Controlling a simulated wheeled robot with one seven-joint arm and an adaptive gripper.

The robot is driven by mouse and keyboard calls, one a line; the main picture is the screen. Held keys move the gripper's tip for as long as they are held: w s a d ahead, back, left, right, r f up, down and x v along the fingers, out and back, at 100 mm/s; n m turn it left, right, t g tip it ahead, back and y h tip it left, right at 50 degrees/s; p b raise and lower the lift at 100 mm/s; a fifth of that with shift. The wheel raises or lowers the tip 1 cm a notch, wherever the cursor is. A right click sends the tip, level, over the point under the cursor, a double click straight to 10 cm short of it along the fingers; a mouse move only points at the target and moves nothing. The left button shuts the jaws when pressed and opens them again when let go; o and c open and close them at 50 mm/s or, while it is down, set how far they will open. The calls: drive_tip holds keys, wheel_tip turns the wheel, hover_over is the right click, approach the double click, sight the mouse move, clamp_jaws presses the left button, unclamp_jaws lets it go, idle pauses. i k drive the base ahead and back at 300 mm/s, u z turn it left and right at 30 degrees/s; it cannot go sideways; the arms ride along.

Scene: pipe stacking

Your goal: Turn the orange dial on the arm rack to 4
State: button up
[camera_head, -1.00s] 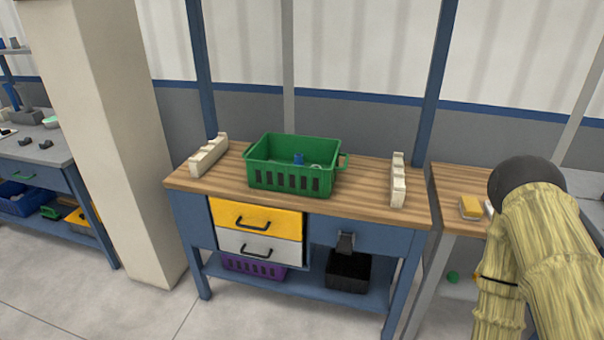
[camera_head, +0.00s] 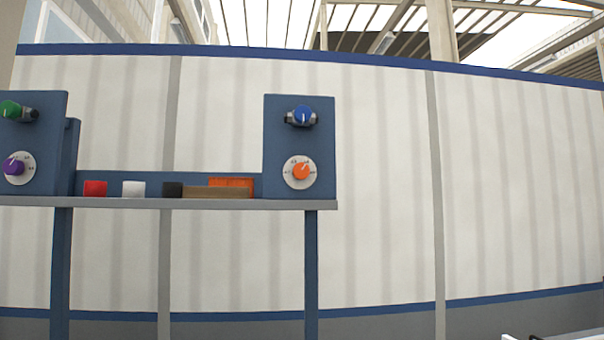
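The orange dial (camera_head: 301,172) sits on a round white scale plate low on the blue right-hand panel (camera_head: 320,140) of a raised rack. Its pointer mark seems to point up and slightly right; the scale numbers are too small to read. A blue knob (camera_head: 303,116) is mounted above it on the same panel. My gripper is not in view.
The left panel carries a green knob (camera_head: 14,110) and a purple dial (camera_head: 14,167). Red (camera_head: 95,188), white (camera_head: 133,188) and black (camera_head: 172,189) blocks and an orange block (camera_head: 231,185) line the grey shelf (camera_head: 150,203). The wall right of the rack is bare.

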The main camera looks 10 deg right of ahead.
sight(301, 171)
drive_tip(key=u, duration=1.7)
drive_tip(key=i, duration=1.6)
drive_tip(key=z, duration=2.9)
